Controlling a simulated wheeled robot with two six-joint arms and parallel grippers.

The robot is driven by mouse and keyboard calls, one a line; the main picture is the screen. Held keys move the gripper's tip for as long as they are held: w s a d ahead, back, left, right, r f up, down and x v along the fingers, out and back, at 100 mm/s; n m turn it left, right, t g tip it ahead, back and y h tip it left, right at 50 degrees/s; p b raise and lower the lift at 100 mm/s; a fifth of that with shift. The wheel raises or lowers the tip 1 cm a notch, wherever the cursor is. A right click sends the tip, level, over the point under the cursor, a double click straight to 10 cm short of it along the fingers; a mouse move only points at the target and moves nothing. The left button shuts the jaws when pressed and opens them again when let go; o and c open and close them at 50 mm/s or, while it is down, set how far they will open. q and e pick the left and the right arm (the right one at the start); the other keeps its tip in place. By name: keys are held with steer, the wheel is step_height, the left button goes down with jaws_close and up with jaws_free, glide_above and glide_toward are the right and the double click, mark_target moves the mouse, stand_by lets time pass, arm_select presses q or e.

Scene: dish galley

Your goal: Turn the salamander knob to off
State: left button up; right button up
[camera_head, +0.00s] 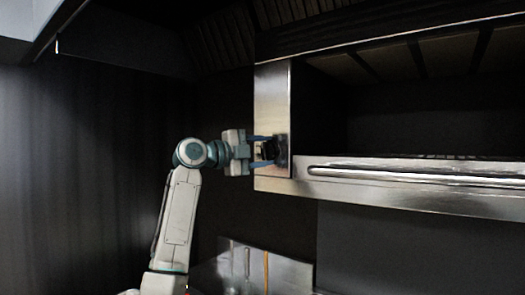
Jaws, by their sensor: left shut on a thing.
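The salamander (273,90) is a steel-fronted unit with an open dark cavity, high on the right. Its black knob (268,151) sits low on the steel panel at its left end. My left gripper (266,150) reaches in from the left with its blue fingers around the knob, shut on it. The fingers partly hide the knob, and its pointer or markings are too small to read. My right gripper is not in view.
A long steel handle bar (400,173) runs along the salamander's lower front, right of the knob. Below, several utensils (247,264) hang before a steel panel (290,272). A dark hood (225,45) is overhead. The space left of my arm looks clear.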

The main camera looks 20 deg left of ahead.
arm_select(q)
steer(key=shift+m, duration=0.6)
steer(key=o, duration=1)
steer(key=shift+c, duration=0.2)
steer(key=shift+a, duration=0.1)
